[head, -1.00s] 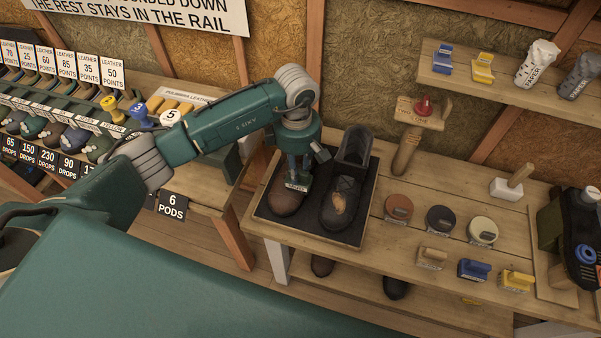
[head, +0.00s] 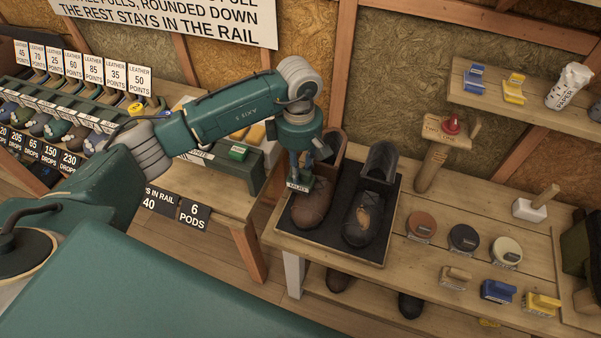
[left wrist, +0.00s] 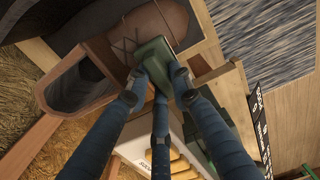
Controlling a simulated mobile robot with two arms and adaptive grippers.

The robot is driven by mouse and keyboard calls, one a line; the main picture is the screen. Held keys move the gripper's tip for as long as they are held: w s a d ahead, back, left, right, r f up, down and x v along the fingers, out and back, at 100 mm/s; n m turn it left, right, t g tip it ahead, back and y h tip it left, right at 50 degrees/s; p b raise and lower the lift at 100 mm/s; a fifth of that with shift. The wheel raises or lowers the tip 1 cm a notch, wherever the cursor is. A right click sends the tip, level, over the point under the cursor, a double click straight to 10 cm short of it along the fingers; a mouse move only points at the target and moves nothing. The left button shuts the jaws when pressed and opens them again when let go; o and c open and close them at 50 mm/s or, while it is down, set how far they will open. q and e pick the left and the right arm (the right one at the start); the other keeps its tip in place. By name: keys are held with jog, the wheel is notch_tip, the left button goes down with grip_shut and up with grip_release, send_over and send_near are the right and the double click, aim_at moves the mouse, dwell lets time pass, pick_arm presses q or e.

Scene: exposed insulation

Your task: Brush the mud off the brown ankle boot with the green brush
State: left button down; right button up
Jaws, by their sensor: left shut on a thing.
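The brown ankle boot (head: 311,208) stands on a dark mat in a tray (head: 336,226), left of a dark boot with a tan patch on it (head: 368,208). My left gripper (head: 305,178) is shut on the green brush (head: 308,183) and holds it at the brown boot's left upper side, near the laces. In the left wrist view the fingers close on the green brush (left wrist: 152,58), beside the laced brown boot (left wrist: 158,28). I cannot tell whether the bristles touch the leather, and no mud is clear. My right gripper is not in view.
Round polish tins (head: 463,239) and several small block brushes (head: 498,291) lie on the bench to the right. A narrow gap separates the bench from the left table with signs (head: 192,214). An upper shelf (head: 520,113) is at right.

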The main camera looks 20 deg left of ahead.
pick_arm(q)
notch_tip(320, 180, up, 2)
jog(key=shift+d+r+p, duration=0.1)
jog(key=shift+p, duration=0.2)
jog(key=shift+a+r+p, duration=0.2)
jog(key=shift+r+p, duration=0.3)
jog(key=shift+r, duration=0.45)
jog(key=shift+d+r, duration=0.1)
jog(key=shift+r, duration=0.2)
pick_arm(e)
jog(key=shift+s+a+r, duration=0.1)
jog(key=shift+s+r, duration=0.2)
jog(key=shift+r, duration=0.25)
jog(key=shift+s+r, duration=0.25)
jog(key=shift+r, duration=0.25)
